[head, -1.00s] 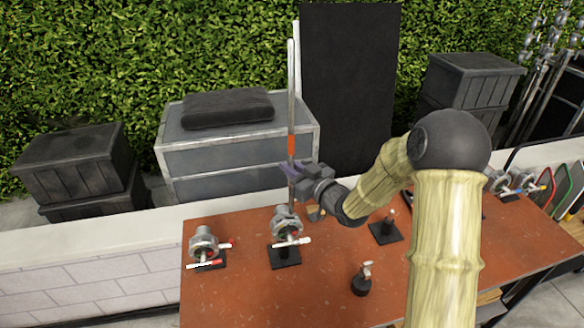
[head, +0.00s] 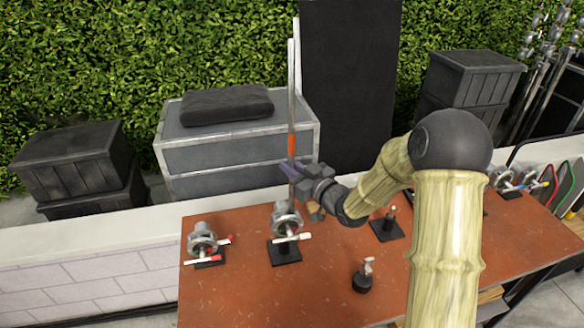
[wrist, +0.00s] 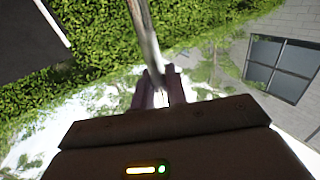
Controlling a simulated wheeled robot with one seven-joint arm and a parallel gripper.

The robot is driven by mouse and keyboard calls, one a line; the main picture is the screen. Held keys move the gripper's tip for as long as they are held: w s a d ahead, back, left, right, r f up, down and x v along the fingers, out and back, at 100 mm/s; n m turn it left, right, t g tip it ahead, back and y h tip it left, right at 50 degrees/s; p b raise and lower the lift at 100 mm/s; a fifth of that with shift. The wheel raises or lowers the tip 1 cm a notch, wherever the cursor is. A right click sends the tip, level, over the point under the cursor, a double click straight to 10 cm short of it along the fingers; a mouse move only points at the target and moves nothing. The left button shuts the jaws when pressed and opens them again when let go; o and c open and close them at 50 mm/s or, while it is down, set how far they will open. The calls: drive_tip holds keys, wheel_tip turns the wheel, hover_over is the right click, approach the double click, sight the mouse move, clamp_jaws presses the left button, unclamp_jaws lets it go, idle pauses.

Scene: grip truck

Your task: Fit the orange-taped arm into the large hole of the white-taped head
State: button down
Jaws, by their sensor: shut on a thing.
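My gripper (head: 292,172) is shut on the orange-taped arm (head: 291,105), a long grey rod that stands nearly upright with an orange band just above the jaws. The rod also shows in the wrist view (wrist: 143,35), between my purple fingers (wrist: 160,88). Its lower end comes down at the middle grip head (head: 286,218), a grey metal head with a white-banded handle on a black base. I cannot tell whether the rod end is inside a hole or only in front of or above the head. The holes are too small to make out.
Another grip head (head: 202,240) with red-banded handles stands at the left of the brown table (head: 250,300). A small black stand (head: 363,278) and a black plate with a post (head: 388,228) are to the right. Grey cases (head: 235,150) stand behind.

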drive_tip(key=shift+f+b, duration=0.95)
drive_tip(key=shift+b, duration=0.05)
idle(0.4)
drive_tip(key=shift+f+b, duration=2.1)
drive_tip(key=shift+b, duration=0.05)
drive_tip(key=c, duration=1.3)
unclamp_jaws()
drive_tip(key=shift+c, duration=0.2)
drive_tip(key=shift+s, duration=0.1)
drive_tip(key=shift+f, duration=0.1)
drive_tip(key=b+v, duration=0.5)
drive_tip(key=v, duration=1.2)
drive_tip(key=shift+d, duration=0.2)
